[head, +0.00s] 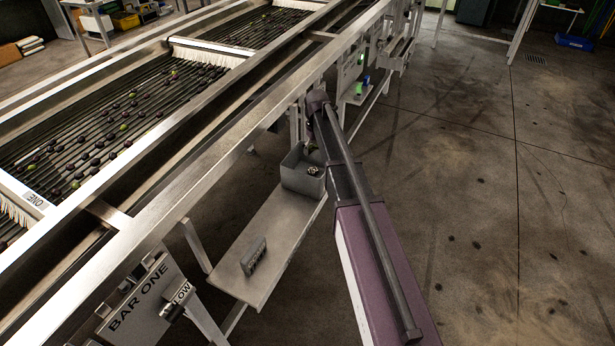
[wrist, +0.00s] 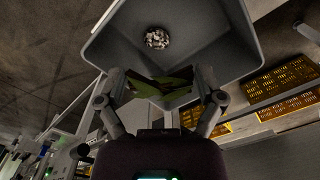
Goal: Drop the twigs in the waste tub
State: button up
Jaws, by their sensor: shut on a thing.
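The waste tub, a grey open box (head: 301,181), stands on the shelf beside the sizer in the head view. Its inside (wrist: 218,58) fills the upper middle of the wrist view, with a pale clump (wrist: 157,38) in it. My gripper (wrist: 160,88) is shut on a green and brown leafy piece, seemingly the twigs (wrist: 163,84), held between the fingertips. In the wrist view the twigs overlap the tub's opening; their height above it is hard to judge. In the head view my arm hides the gripper and the twigs.
The metal shelf (head: 262,226) carries a small grey block (head: 253,257) near its front. The sizer's rail (head: 215,140) runs along the left, with dark and green fruit on the rollers (head: 95,145). Yellow crates (wrist: 283,80) show at the wrist view's right. The floor at right is open.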

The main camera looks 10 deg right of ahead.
jog(key=shift+f+b, duration=0.85)
jog(key=shift+f, duration=0.3)
jog(key=o, duration=0.5)
jog(key=shift+o, duration=0.2)
jog(key=s+r+m+p, duration=0.1)
jog(key=s+r+p, duration=0.3)
jog(key=s, duration=1)
jog(key=s+a+r+m+p, duration=0.1)
jog(key=s+r+p, duration=0.3)
jog(key=s, duration=1)
jog(key=shift+m, duration=0.5)
jog(key=shift+s, duration=0.1)
